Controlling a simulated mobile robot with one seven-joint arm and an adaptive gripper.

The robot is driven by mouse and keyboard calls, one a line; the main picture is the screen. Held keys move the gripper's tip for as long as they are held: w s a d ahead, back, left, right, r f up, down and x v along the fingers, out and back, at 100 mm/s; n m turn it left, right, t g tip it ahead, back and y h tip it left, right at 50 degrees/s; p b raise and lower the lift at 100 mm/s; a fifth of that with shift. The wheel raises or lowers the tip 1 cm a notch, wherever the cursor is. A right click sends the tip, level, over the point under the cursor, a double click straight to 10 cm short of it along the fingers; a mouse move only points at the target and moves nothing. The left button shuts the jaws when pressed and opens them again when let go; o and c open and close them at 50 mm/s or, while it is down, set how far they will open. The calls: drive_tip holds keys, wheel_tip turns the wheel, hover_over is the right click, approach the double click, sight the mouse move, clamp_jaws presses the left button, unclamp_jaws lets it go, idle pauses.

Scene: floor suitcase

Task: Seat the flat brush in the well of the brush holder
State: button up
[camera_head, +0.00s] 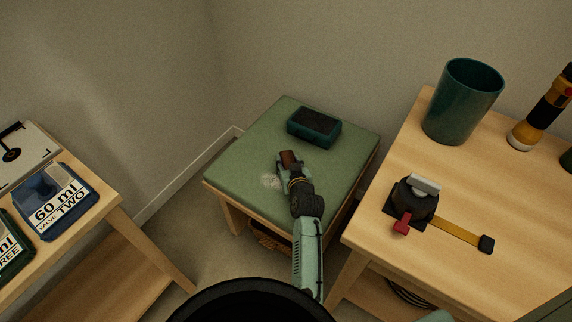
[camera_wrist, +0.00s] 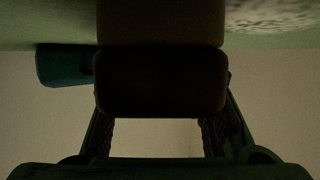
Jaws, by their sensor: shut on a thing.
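My gripper (camera_head: 287,165) is over the green stool top and is shut on a brown, block-like thing, which I take for the flat brush (camera_head: 289,158). In the wrist view the brush (camera_wrist: 160,82) is a dark block between my two fingers (camera_wrist: 160,130), with a paler olive part above it in the picture. A teal block with a dark top, which looks like the brush holder (camera_head: 315,128), sits on the stool beyond the brush, apart from it. It also shows at the left of the wrist view (camera_wrist: 65,66). I cannot tell whether the brush touches the stool.
The right table (camera_head: 500,195) bears a teal cup (camera_head: 463,103), a flashlight (camera_head: 541,112) and a black device with a yellow strap (camera_head: 412,199). The left table has a blue labelled container (camera_head: 56,200).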

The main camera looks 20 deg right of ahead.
drive_tip(key=shift+d+f, duration=0.1)
drive_tip(key=o, duration=1.2)
